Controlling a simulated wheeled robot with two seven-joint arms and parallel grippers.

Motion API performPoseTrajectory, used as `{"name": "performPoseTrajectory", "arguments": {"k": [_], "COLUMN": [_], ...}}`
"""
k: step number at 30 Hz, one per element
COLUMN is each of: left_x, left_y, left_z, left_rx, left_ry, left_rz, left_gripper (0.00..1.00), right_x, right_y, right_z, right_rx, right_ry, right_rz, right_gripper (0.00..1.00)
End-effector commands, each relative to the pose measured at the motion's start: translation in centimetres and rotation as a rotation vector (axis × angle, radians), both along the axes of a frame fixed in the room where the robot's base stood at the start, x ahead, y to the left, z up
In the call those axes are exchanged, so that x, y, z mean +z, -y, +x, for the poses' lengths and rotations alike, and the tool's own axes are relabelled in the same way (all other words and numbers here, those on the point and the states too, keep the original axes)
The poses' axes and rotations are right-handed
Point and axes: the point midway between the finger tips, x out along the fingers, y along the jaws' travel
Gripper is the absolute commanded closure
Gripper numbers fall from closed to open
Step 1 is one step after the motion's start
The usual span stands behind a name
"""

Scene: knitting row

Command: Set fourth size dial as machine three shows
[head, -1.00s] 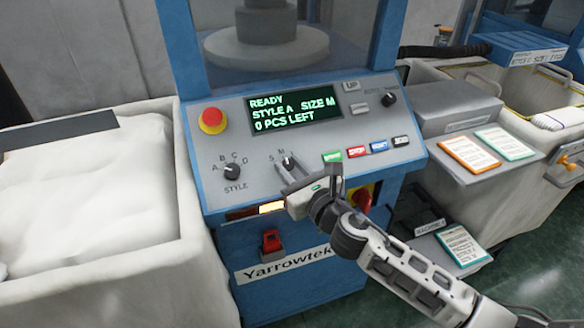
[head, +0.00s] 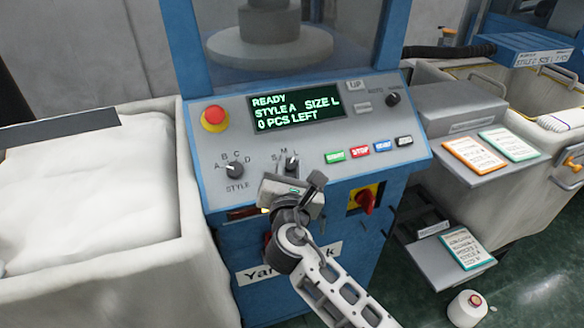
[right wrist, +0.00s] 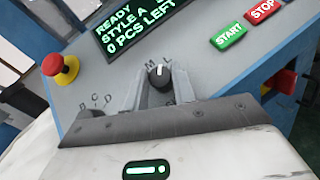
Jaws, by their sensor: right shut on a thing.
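The size dial (head: 292,162) is a small black knob with a white mark, below the screen and by the letters S, M, L. My right gripper (head: 290,174) is shut on it; in the right wrist view its two fingers stand on either side of the dial (right wrist: 158,74). The dial's mark points toward the L side. The screen (head: 296,106) reads READY, STYLE A, SIZE L, 0 PCS LEFT. The style dial (head: 234,170) is to the left, free of the gripper. My left gripper is not in view.
A red stop button (head: 214,117) is left of the screen. Colored buttons (head: 360,152) and a red switch (head: 366,198) lie right of the gripper. A white-filled bin (head: 90,200) is at left. Cards (head: 476,154) lie on a right ledge.

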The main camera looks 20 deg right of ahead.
Motion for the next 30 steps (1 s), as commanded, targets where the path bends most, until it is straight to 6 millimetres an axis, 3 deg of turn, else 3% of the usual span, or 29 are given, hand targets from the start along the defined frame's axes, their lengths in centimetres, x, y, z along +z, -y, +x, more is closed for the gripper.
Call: {"name": "performPoseTrajectory", "arguments": {"k": [23,24,25,26,30], "left_x": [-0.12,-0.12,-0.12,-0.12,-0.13], "left_y": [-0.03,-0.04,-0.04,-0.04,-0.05], "left_z": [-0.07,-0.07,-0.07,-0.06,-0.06], "left_rx": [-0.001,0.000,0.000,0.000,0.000], "left_ry": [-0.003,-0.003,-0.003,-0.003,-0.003], "left_rz": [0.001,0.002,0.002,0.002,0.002], "left_gripper": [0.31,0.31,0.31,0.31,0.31], "right_x": [-0.10,-0.10,-0.09,-0.09,-0.05], "right_y": [-0.16,-0.16,-0.17,-0.16,-0.15], "right_z": [0.02,0.02,0.02,0.02,0.04], "right_rx": [-0.084,-0.084,-0.084,-0.084,-0.084], "right_ry": [-0.005,-0.005,-0.005,-0.004,-0.004], "right_rz": [0.069,0.069,0.069,0.069,0.068], "right_gripper": [0.97,0.66,0.57,0.52,0.52]}}
